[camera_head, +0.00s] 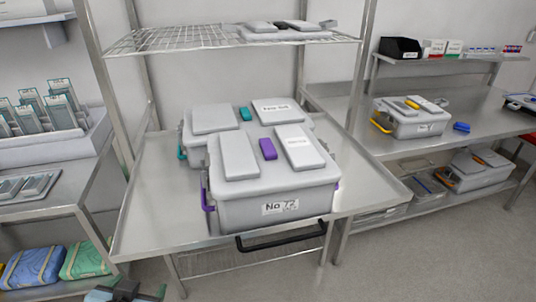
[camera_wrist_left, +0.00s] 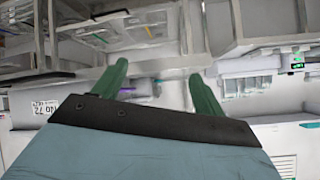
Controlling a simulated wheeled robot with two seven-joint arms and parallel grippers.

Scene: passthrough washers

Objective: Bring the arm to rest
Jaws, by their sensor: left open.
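My left gripper (camera_head: 130,292) shows at the bottom left edge of the head view, low in front of the steel table (camera_head: 150,215). In the left wrist view its two green fingers (camera_wrist_left: 158,75) stand wide apart with nothing between them. It is apart from the grey lidded box marked No 72 (camera_head: 275,207), which sits on the table with purple latches. The box's label also shows at the left of the wrist view (camera_wrist_left: 45,107). My right gripper is in neither view.
A second grey box with teal latches (camera_head: 193,148) stands behind the first. A wire shelf (camera_head: 190,38) hangs above. Blue and green packs (camera_head: 85,260) lie low at left. A steel counter (camera_head: 350,110) with another box (camera_head: 410,122) stands at right. Floor (camera_head: 420,265) at lower right is clear.

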